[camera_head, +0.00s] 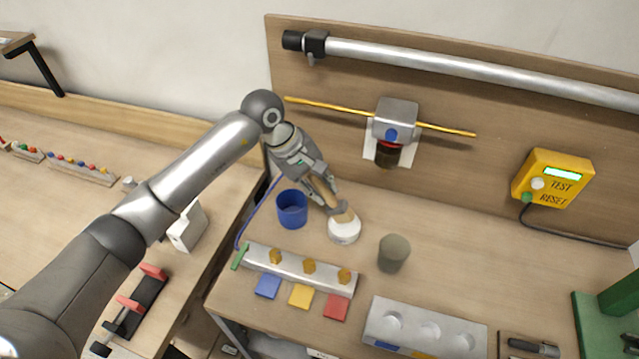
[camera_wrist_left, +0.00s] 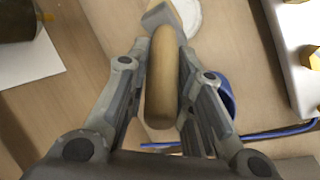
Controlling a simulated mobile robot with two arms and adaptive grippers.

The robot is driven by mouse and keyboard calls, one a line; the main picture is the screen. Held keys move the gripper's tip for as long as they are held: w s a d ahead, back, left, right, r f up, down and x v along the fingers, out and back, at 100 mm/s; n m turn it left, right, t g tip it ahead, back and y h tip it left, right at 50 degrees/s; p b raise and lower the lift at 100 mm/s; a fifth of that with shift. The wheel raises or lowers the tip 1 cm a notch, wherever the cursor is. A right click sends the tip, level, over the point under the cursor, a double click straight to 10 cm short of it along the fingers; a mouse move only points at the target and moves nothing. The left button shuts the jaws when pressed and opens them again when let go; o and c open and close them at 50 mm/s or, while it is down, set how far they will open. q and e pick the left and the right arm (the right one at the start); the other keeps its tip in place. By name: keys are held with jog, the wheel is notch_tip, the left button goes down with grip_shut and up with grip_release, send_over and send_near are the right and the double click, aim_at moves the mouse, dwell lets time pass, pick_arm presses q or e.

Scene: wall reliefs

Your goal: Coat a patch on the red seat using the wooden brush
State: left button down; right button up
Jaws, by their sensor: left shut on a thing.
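My left gripper (camera_head: 335,203) is shut on the wooden brush (camera_head: 346,216), and the brush handle (camera_wrist_left: 160,80) lies between its fingers (camera_wrist_left: 160,100) in the left wrist view. The brush's grey head end points at a round white dish (camera_head: 344,232); whether the bristles touch its contents I cannot tell. The dish also shows partly in the wrist view (camera_wrist_left: 188,14). A flat red square (camera_head: 337,307) lies at the front of the bench, and a red band (camera_head: 389,145) shows under a grey wall box; which is the red seat I cannot tell. My right gripper is out of view.
A blue cup (camera_head: 292,209) stands left of the dish, a grey-green cup (camera_head: 394,253) right of it. A grey bar with yellow knobs (camera_head: 285,267) lies in front. A yellow rod (camera_head: 330,106) runs through the wall box (camera_head: 396,117). A yellow test box (camera_head: 553,178) hangs right.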

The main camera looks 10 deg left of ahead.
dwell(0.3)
pick_arm(q)
jog(key=shift+f+b, duration=0.45)
jog(key=shift+b, duration=0.15)
dwell(0.4)
jog(key=shift+s+f+b, duration=0.15)
jog(key=shift+f+b, duration=0.1)
jog(key=shift+b, duration=0.3)
dwell(2.1)
jog(key=shift+w+r+p, duration=0.2)
jog(key=shift+r+p, duration=0.1)
jog(key=shift+r, duration=0.95)
jog(key=shift+r+p, duration=0.55)
jog(key=shift+r, duration=1.9)
jog(key=shift+s, duration=0.1)
